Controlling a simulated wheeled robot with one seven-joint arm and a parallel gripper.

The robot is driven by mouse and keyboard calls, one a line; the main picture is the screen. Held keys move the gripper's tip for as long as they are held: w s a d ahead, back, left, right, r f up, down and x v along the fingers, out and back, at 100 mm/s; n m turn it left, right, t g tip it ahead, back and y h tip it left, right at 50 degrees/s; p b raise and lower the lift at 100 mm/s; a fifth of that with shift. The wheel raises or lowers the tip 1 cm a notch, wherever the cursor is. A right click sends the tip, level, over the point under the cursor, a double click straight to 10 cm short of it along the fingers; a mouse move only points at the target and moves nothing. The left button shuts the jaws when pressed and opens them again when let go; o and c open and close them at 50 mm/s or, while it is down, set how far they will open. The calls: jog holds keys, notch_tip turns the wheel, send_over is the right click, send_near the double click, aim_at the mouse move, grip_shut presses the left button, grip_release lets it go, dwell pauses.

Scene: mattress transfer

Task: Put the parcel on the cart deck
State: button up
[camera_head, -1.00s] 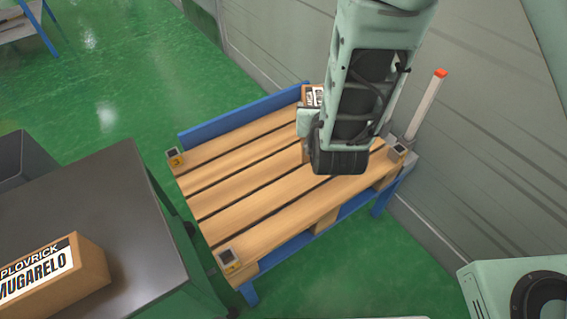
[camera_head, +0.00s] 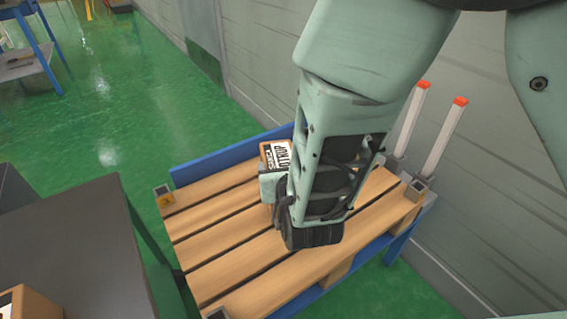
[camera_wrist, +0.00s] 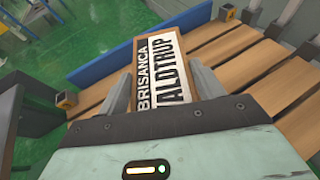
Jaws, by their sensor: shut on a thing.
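The parcel (camera_wrist: 160,72) is a brown box with a black-and-white label reading BRISANCA ALDTRUP. In the wrist view it sits between the two fingers of my gripper (camera_wrist: 162,88), which is shut on it. In the head view only part of the parcel (camera_head: 279,156) shows past my arm, over the far part of the cart deck. The cart deck (camera_head: 222,228) has wooden slats on a blue frame, and it also shows in the wrist view (camera_wrist: 283,82). My forearm hides the parcel's lower part, so I cannot tell whether it touches the slats.
A dark grey table (camera_head: 75,250) stands at the left, with another brown box (camera_head: 30,305) at its near edge. Two pale posts with orange tops (camera_head: 432,135) rise at the deck's right side by the grey wall. The deck's left and near slats are bare.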

jog(key=shift+f+b, duration=0.35)
jog(key=shift+f, duration=1.1)
jog(key=shift+f, duration=0.1)
jog(key=shift+f, duration=0.15)
jog(key=o, duration=1.8)
jog(key=shift+r, duration=0.2)
